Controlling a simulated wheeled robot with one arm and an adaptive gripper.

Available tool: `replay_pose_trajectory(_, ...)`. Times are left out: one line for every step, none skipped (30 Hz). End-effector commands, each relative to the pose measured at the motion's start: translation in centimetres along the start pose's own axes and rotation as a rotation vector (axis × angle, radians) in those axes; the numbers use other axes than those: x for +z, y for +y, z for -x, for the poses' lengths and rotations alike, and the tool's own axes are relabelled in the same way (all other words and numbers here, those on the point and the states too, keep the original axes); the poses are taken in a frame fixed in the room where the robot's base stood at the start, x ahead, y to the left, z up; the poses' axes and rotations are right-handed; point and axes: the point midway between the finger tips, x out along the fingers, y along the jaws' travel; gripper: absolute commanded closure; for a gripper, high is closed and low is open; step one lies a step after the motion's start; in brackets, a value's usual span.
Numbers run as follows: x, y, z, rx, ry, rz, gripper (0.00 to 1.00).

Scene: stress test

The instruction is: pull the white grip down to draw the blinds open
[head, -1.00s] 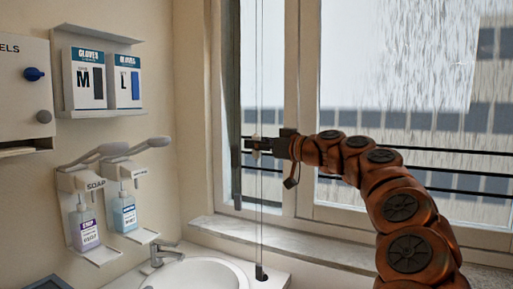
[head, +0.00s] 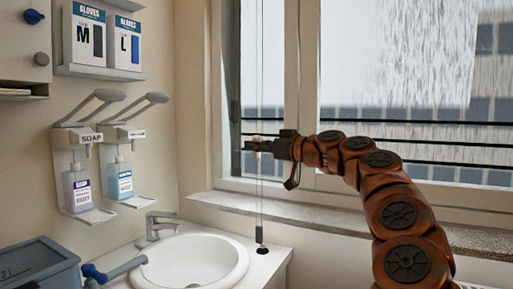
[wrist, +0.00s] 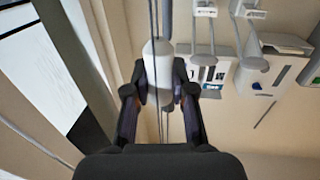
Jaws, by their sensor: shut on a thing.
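The white grip (wrist: 158,66) is a pale cylinder on a thin cord, seen upright between the fingers in the wrist view. In the head view it is a small pale piece (head: 257,142), partly hidden by the fingers. My gripper (head: 261,146) is shut on it from the right, in front of the window; its two dark fingers (wrist: 160,88) press either side of the grip in the wrist view. The cord (head: 261,75) runs above the grip and on down to a dark fitting (head: 262,250) by the sink. I cannot make out the blinds clearly.
A white sink (head: 192,264) with a tap (head: 158,226) stands below left. Soap dispensers (head: 95,170) and glove boxes (head: 103,38) hang on the left wall. The window sill (head: 300,208) lies below my gripper. A grey bin (head: 40,268) is at lower left.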

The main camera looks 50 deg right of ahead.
Motion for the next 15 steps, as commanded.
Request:
replay_pose_trajectory(0.74, -0.02, 0.02, 0.000, 0.001, 0.001, 1.00)
replay_pose_trajectory(0.90, -0.01, 0.01, 0.000, 0.001, 0.001, 1.00)
replay_pose_trajectory(1.08, -0.01, 0.01, 0.000, 0.001, 0.001, 1.00)
replay_pose_trajectory(1.19, -0.02, 0.01, 0.000, 0.000, 0.001, 1.00)
replay_pose_trajectory(1.28, -0.01, 0.01, 0.000, 0.000, 0.001, 1.00)
replay_pose_trajectory(1.38, -0.01, 0.02, 0.000, 0.000, 0.001, 1.00)
replay_pose_trajectory(1.44, 0.00, 0.02, 0.000, 0.000, 0.001, 1.00)
replay_pose_trajectory(1.48, 0.00, 0.02, 0.000, 0.000, 0.001, 1.00)
replay_pose_trajectory(1.51, -0.01, 0.02, 0.000, 0.000, 0.001, 1.00)
replay_pose_trajectory(1.53, 0.00, 0.02, 0.000, 0.000, 0.001, 1.00)
replay_pose_trajectory(1.55, 0.00, 0.01, 0.000, -0.001, 0.001, 1.00)
replay_pose_trajectory(1.53, 0.00, 0.02, 0.000, 0.000, 0.001, 1.00)
replay_pose_trajectory(1.53, -0.01, 0.01, 0.000, -0.001, 0.001, 1.00)
replay_pose_trajectory(1.53, 0.00, 0.02, 0.000, -0.001, 0.001, 1.00)
replay_pose_trajectory(1.52, 0.00, 0.01, 0.000, -0.001, 0.001, 1.00)
